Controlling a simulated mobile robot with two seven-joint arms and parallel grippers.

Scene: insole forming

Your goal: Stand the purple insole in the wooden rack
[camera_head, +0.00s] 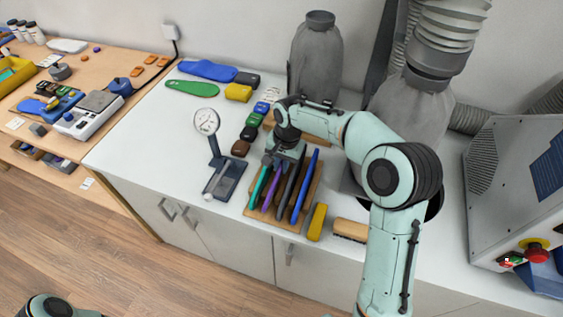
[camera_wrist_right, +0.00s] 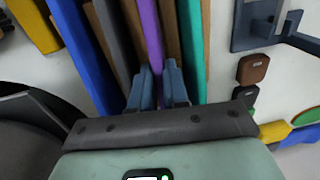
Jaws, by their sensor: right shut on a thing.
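The wooden rack (camera_head: 288,223) stands on the white counter with several insoles upright in its slots. The purple insole (camera_head: 267,194) stands in it between the teal insole (camera_head: 257,188) and a dark grey one (camera_head: 285,190); a blue insole (camera_head: 304,188) is at the right. My right gripper (camera_head: 279,157) is over the rack's back end. In the right wrist view the purple insole (camera_wrist_right: 151,35) runs between the gripper's two fingers (camera_wrist_right: 158,85), which are shut on it. Its lower edge in the slot is hidden. My left gripper is out of view.
A dial gauge (camera_head: 206,122) on a stand is left of the rack. A yellow block (camera_head: 317,222) and a brush (camera_head: 350,230) lie to its right. Flat blue (camera_head: 207,70) and green (camera_head: 192,88) insoles lie farther back. The counter's left front is clear.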

